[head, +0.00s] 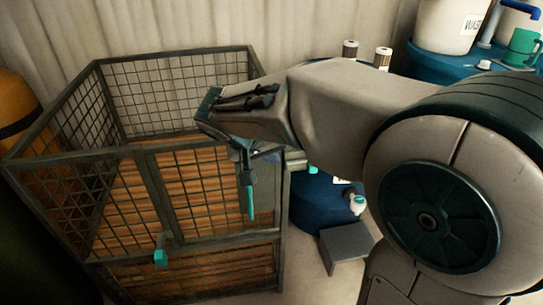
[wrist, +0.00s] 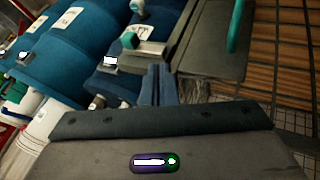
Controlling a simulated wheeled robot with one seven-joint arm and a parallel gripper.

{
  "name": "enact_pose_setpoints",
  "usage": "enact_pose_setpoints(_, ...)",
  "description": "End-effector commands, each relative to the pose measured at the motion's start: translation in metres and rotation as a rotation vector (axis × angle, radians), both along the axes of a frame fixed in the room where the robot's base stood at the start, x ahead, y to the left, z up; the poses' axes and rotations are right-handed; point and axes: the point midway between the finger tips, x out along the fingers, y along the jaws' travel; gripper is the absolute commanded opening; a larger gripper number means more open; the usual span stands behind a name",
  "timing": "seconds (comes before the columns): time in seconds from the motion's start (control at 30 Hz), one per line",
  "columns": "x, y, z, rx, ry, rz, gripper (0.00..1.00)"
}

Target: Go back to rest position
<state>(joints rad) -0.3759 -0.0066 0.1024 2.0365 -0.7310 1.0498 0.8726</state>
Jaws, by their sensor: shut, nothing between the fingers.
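My gripper (wrist: 161,72) is shut and empty in the wrist view, its two dark fingers together. In the head view my arm reaches from the right, and its hand is over the front right corner of the mesh cage (head: 138,150); the fingertips are hard to make out there. A teal handle (head: 250,202) with a dark mount hangs just below the hand, at the cage front. It also shows to the right of the fingers in the wrist view (wrist: 236,30). The fingers do not hold it.
The cage has a slatted wooden floor and a second teal fitting (head: 160,258) low in front. Blue drums (wrist: 45,70) stand right of the cage. An orange cylinder (head: 14,110) stands at left. My arm hides part of the drums.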

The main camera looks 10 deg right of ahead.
Motion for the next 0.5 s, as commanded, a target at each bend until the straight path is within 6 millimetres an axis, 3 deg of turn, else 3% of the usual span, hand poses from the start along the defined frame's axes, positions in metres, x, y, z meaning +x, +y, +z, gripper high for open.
enact_pose_setpoints(0.27,-0.009,-0.01,0.008,0.016,0.022,-0.005,0.0)
enact_pose_setpoints(0.37,-0.032,-0.031,0.022,0.059,0.077,-0.01,0.0)
enact_pose_setpoints(0.5,-0.083,-0.063,0.043,0.175,0.17,-0.003,0.0)
